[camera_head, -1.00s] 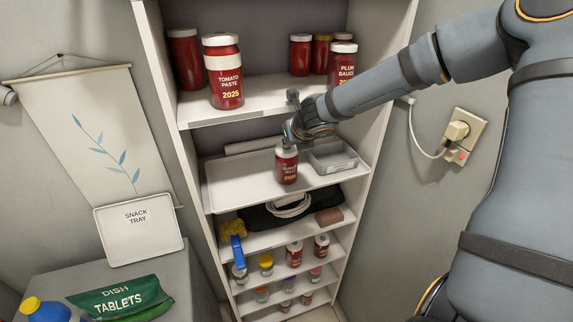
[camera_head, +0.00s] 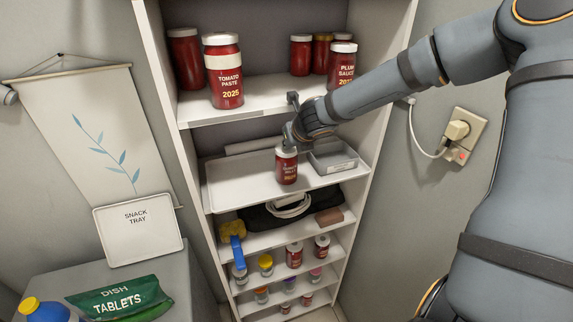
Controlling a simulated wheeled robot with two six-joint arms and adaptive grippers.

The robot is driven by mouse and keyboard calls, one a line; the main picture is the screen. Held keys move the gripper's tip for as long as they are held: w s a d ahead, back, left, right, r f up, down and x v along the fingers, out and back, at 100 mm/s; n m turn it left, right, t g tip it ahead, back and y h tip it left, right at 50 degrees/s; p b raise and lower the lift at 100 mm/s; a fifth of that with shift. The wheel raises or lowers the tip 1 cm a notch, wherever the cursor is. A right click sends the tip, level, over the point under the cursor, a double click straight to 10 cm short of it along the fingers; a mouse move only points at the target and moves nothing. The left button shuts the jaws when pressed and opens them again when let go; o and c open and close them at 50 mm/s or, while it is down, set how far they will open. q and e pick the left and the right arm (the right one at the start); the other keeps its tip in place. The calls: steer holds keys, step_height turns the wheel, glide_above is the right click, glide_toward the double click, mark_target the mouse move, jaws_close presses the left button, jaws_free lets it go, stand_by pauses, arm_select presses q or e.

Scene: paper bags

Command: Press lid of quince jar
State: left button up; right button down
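A small red jar (camera_head: 287,172) with a pale lid and a label too small to read surely stands upright on a white tray (camera_head: 233,189) on the middle shelf. My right gripper (camera_head: 287,141) is at the top of this jar, over its lid. It seems to touch the lid, but the exact contact is hidden. The fingers are too small and overlapped to tell open from shut. My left gripper is not in view.
A grey open box (camera_head: 333,160) stands right of the jar. Above, the shelf holds a tomato paste jar (camera_head: 225,84) and a plum sauce jar (camera_head: 343,62). Lower shelves hold a black cloth, a sponge and small jars. A snack tray sign (camera_head: 138,232) is at left.

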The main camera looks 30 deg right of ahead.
steer(key=shift+r+p, duration=0.75)
steer(key=shift+r, duration=0.35)
steer(key=shift+s+a+r, duration=0.1)
steer(key=shift+s+r, duration=0.15)
steer(key=shift+r, duration=0.15)
steer(key=v, duration=0.5)
steer(key=shift+s, duration=0.1)
